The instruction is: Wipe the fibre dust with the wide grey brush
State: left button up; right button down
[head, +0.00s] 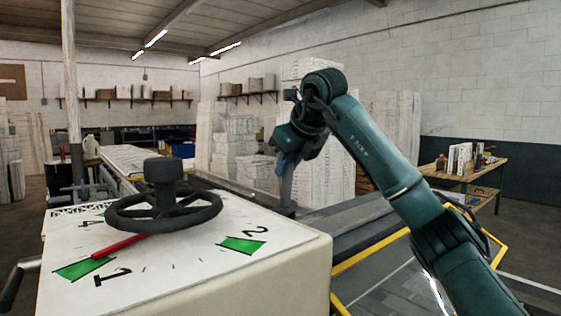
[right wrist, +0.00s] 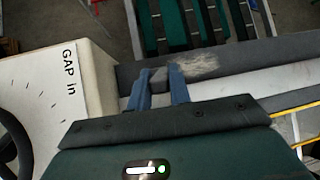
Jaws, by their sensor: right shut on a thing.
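My right gripper (head: 283,168) is shut on the grey brush (head: 287,190), which points down over the dark rail beside the white machine. In the right wrist view, the blue fingers of my right gripper (right wrist: 160,88) hold the brush (right wrist: 158,76) between their tips. A pale, streaky patch of fibre dust (right wrist: 192,67) lies on the dark grey strip just right of the brush. I cannot tell whether the bristles touch the strip. The dust cannot be made out in the head view. My left gripper is not in view.
The white machine (head: 200,265) with a black handwheel (head: 163,212) and red pointer stands at the left, close to the brush. Green slats (right wrist: 190,22) lie beyond the strip. Stacked white boxes (head: 235,145) stand behind. A wooden bench (head: 470,178) is at the right.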

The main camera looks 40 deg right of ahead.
jog(key=shift+d, duration=6.4)
jog(key=shift+s+a, duration=0.4)
jog(key=shift+a, duration=1.8)
jog(key=shift+s+a, duration=0.35)
jog(key=shift+a, duration=1.85)
jog(key=shift+s+a, duration=0.4)
jog(key=shift+a, duration=1.8)
jog(key=w+d, duration=0.1)
jog(key=d, duration=1.2)
jog(key=shift+d, duration=0.15)
